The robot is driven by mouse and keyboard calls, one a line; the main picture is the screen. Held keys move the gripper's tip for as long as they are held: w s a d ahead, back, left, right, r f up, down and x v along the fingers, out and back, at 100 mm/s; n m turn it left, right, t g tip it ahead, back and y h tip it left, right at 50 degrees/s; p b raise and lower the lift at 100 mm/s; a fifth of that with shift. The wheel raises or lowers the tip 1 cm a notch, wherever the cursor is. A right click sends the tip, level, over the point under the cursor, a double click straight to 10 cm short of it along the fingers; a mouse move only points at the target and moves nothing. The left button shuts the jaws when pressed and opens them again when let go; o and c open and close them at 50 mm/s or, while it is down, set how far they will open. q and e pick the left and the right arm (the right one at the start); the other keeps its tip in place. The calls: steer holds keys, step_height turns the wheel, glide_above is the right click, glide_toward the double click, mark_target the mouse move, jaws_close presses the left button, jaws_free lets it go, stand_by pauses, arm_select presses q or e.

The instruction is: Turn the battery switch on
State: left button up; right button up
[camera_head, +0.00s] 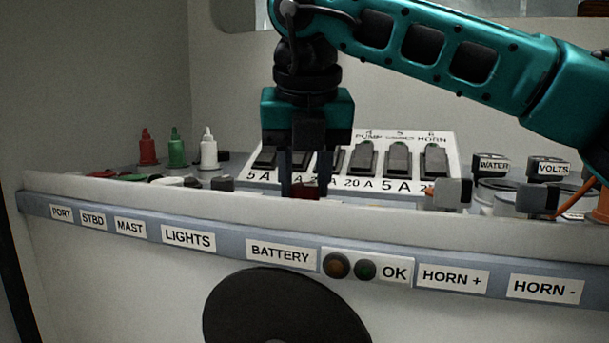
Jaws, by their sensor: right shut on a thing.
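My right gripper (305,188) points down behind the front ledge, its two dark fingers shut on a red piece (305,192), which I take to be the knob of the battery switch. Only a little of the red shows between the fingers. The ledge and the fingers hide the rest, so I cannot tell which way the knob is turned. The BATTERY label (281,254) is on the ledge front, just below the gripper. My left gripper is not in view.
A breaker panel (449,149) with several black rocker switches stands close behind the gripper. Red (147,148), green (175,150) and white (209,149) bottle-like pieces stand at left. WATER (492,164) and VOLTS (553,169) pieces are at right. Amber (336,265) and green (365,269) lamps look dark.

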steer(key=o, duration=1)
steer(key=shift+o, duration=0.2)
steer(key=p+v, duration=0.2)
steer(key=v, duration=1.1)
steer(key=shift+w+f, duration=0.1)
